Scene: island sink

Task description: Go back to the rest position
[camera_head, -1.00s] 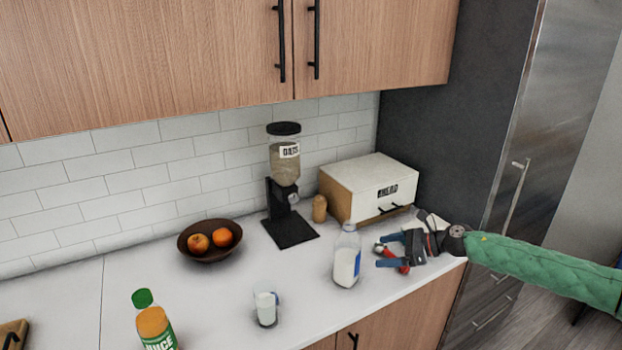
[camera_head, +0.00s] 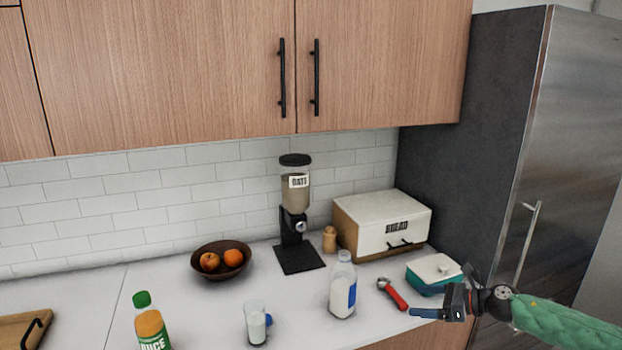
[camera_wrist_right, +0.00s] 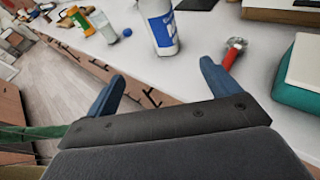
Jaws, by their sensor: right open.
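My right gripper (camera_head: 428,313) is at the counter's front right edge in the head view, on its green-sleeved arm. In the right wrist view its two blue fingers (camera_wrist_right: 160,92) stand wide apart with nothing between them. A red-handled tool with a metal head (camera_head: 393,293) lies on the counter just left of the gripper, apart from the fingers. It also shows beyond the right finger in the right wrist view (camera_wrist_right: 232,55). My left gripper is in neither view.
A milk bottle (camera_head: 342,290), a glass of milk (camera_head: 256,325) and a juice bottle (camera_head: 150,325) stand along the counter. A teal box with a white lid (camera_head: 433,274) is behind the gripper. A bread box (camera_head: 385,225), oats dispenser (camera_head: 295,215) and fruit bowl (camera_head: 206,265) stand at the back.

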